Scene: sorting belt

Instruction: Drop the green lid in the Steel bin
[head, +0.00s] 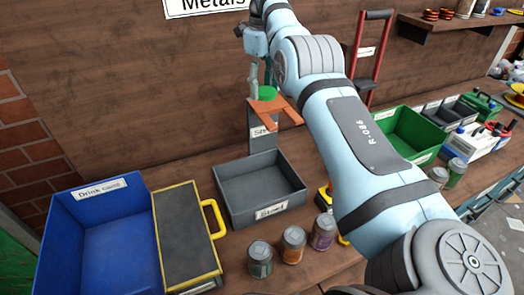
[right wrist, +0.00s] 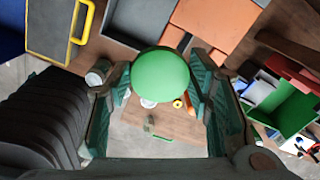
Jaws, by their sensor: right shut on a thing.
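The green lid (head: 267,93) is held up at the upper middle of the head view, above and behind the Steel bin. My right gripper (head: 262,88) is shut on it. In the right wrist view the round green lid (right wrist: 161,74) sits between the two fingers and hides part of what is below. The Steel bin (head: 271,211) is a dark grey open tray with a white label on its front, and it looks empty. In the right wrist view a dark grey tray (right wrist: 137,18) shows at the top. My left gripper is out of view.
An orange piece (head: 285,108) and a grey post (head: 262,140) stand behind the Steel bin, close to the lid. A blue drink-can bin (head: 85,186) and a yellow-edged black case (head: 184,240) are left. Several cans (head: 292,245) stand in front. A green bin (head: 427,160) is right.

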